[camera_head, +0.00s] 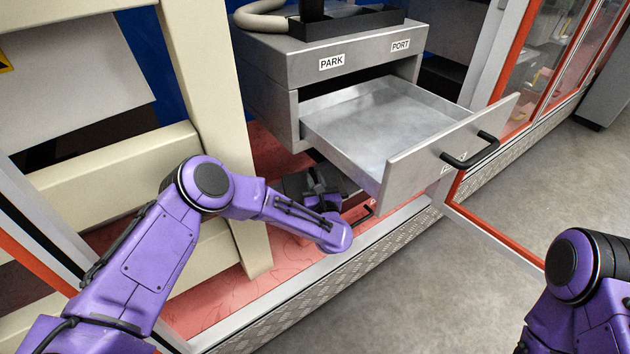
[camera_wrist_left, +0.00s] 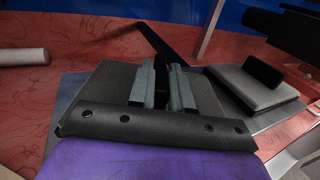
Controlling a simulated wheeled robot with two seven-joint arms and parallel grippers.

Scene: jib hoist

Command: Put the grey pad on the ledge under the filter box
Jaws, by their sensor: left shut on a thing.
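My left gripper (camera_head: 318,190) reaches in low, left of and below an open metal drawer. In the head view the dark piece (camera_head: 293,185) is partly covered by the gripper. Right of it in the wrist view is a lighter grey slab (camera_wrist_left: 255,92) with a black upright tab. I cannot tell which part is the ledge or the filter box. My right gripper is out of frame.
A metal cabinet (camera_head: 270,62) is labelled PARK and PORT. Its drawer (camera_head: 402,178) stands open, overhanging close to my left gripper. Cream beams (camera_head: 205,80) stand left. A black handle (camera_head: 362,214) is below the drawer. Grey floor (camera_head: 440,285) is clear in front.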

